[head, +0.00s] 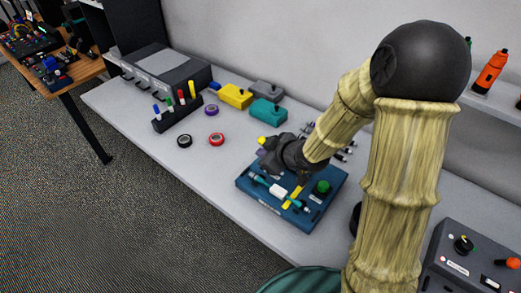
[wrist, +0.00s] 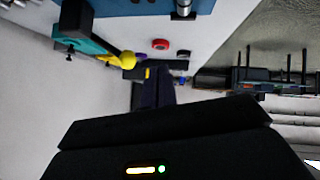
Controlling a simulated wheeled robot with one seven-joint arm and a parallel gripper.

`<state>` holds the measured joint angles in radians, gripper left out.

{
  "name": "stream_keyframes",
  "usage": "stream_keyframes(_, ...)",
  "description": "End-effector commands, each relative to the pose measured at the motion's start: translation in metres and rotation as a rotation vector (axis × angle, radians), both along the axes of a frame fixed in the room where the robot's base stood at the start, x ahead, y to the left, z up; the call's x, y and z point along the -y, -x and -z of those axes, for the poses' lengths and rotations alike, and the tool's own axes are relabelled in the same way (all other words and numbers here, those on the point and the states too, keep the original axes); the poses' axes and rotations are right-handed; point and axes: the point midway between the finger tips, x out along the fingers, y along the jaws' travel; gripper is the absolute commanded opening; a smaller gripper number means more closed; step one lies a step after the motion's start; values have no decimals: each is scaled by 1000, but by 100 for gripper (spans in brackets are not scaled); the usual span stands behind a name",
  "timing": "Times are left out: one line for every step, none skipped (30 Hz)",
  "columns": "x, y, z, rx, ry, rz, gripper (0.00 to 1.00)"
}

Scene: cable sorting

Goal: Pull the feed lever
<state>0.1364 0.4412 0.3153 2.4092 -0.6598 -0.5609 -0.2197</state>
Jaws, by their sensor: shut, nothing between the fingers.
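The feed device is a blue base (head: 254,186) on the table, with a green button (head: 321,187), a teal cylinder and a yellow bar (head: 293,197) on top. A yellow knob (head: 262,141) shows at its far left side, beside my gripper (head: 270,163); it looks like the lever's end. My gripper is shut and empty, low over the base. Its fingertips are hard to make out, and whether it touches the knob I cannot tell.
A black holder with several markers (head: 176,118), tape rolls (head: 216,139), yellow (head: 235,96) and teal (head: 267,113) boxes and a grey drawer unit (head: 166,72) lie farther left. A control box (head: 470,262) stands at the right. The table's front left is clear.

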Motion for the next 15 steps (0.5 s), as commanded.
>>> stream_keyframes(6, 6, -7, 3, 1, 4, 0)
stream_keyframes(9, 10, -10, 3, 2, 5, 0)
stream_keyframes(12, 15, -16, 3, 1, 5, 0)
stream_keyframes(14, 19, -19, 3, 0, 6, 0)
stream_keyframes(16, 23, -22, 3, 1, 5, 0)
stream_keyframes(19, 27, -25, 3, 1, 5, 0)
stream_keyframes(21, 30, -28, 3, 0, 5, 0)
stream_keyframes(23, 33, -31, 4, 0, 5, 0)
stream_keyframes(24, 36, -33, 3, 0, 4, 0)
stream_keyframes(25, 38, -34, 3, 0, 3, 0)
stream_keyframes(26, 39, -35, 3, 0, 3, 0)
stream_keyframes(27, 41, -36, 2, -1, 4, 0)
stream_keyframes(27, 42, -36, 1, -1, 3, 0)
stream_keyframes(27, 42, -36, 1, -1, 3, 0)
stream_keyframes(27, 42, -36, 1, -1, 3, 0)
